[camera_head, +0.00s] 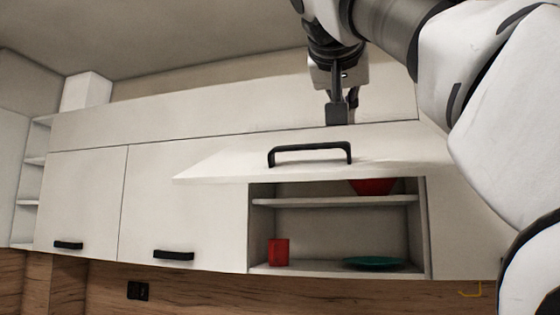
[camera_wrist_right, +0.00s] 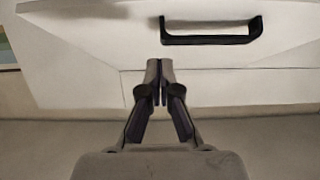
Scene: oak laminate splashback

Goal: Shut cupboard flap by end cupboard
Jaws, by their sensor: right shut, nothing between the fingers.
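The cupboard flap (camera_head: 225,164) is a white panel, swung up and out over an open compartment. Its black bar handle (camera_head: 310,147) faces outward; the flap (camera_wrist_right: 90,40) and its handle (camera_wrist_right: 211,40) also show in the right wrist view. My right gripper (camera_head: 339,110) is shut and empty. In the head view it appears just above the flap, behind the handle; I cannot tell whether it touches the panel. In the right wrist view the fingertips (camera_wrist_right: 160,66) meet just below the handle. My left gripper is not in view.
The open compartment (camera_head: 340,230) holds a red bowl (camera_head: 373,187) on its shelf, with a red cup (camera_head: 279,252) and a green plate (camera_head: 374,262) below. Closed cupboard doors (camera_head: 180,190) stand to the left, then open end shelves (camera_head: 33,180). A wall socket (camera_head: 138,291) sits beneath.

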